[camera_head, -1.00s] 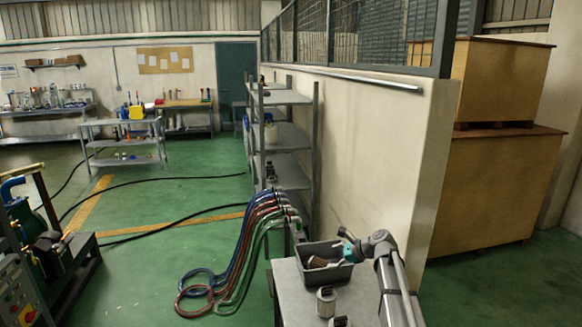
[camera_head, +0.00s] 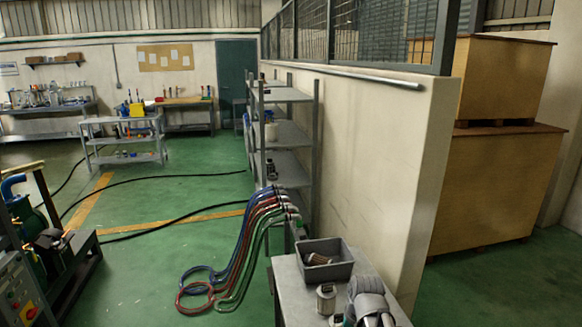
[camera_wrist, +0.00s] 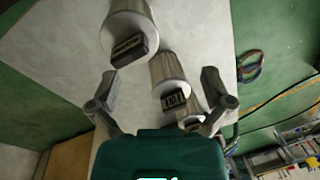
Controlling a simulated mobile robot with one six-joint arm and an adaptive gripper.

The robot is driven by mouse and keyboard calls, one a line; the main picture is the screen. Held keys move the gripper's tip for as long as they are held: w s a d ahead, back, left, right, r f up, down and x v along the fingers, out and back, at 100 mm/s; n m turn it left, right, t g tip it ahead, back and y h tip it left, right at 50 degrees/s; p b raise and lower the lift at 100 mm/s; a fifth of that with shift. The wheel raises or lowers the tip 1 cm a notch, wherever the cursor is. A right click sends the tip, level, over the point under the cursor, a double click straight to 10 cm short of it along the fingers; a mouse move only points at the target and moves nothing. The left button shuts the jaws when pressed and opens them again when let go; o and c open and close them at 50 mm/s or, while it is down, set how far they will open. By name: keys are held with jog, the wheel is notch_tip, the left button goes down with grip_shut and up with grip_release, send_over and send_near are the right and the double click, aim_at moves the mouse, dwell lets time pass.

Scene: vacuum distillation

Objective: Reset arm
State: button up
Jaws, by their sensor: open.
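My gripper (camera_wrist: 160,92) is open in the wrist view, with its two fingers spread wide apart and nothing held between them. Its teal body fills the bottom of that view. Several grey ribbed canisters with dark labels stand on the table. In the wrist view the nearest canister (camera_wrist: 170,72) shows between the fingers, and a larger one (camera_wrist: 130,22) is at the top. Whether a finger touches any is unclear.
A grey bin (camera_head: 345,271) with a brownish item in it sits at the table's back. One canister (camera_head: 326,298) stands in front of it. Coloured hoses (camera_head: 240,262) drop to the floor at the left. A beige wall (camera_head: 375,170) rises behind the table.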

jog(key=s+f+n+b, duration=0.1)
jog(key=s, duration=0.1)
jog(key=s+d+f+n+h+b, duration=0.1)
jog(key=f+b, duration=0.1)
jog(key=shift+s+d+f, duration=0.15)
jog(key=shift+s, duration=0.2)
dwell(1.1)
